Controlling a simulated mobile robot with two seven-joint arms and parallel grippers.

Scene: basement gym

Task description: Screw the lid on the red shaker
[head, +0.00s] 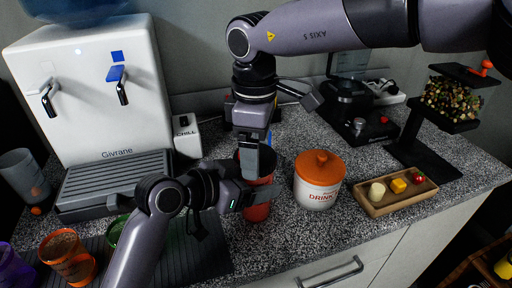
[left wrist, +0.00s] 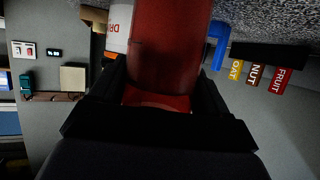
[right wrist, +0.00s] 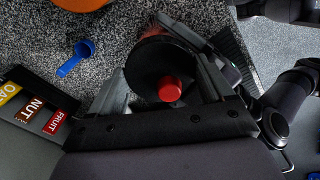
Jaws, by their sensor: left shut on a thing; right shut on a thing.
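The red shaker (head: 258,208) stands upright on the speckled counter. My left gripper (head: 246,196) reaches in from the left and is shut around its side. In the left wrist view the red shaker (left wrist: 170,50) fills the space between the fingers. My right gripper (head: 257,160) points down above the shaker. In the right wrist view it is shut on the black lid (right wrist: 146,62), which has a red cap (right wrist: 170,89). The lid is over the shaker's mouth; the fingers hide whether it is seated.
A white jar with an orange lid (head: 318,190) stands close right of the shaker. A wooden tray (head: 385,205) with three small pieces is farther right. A water dispenser (head: 95,95) and several cups are at left. A blue scoop (right wrist: 76,57) lies behind.

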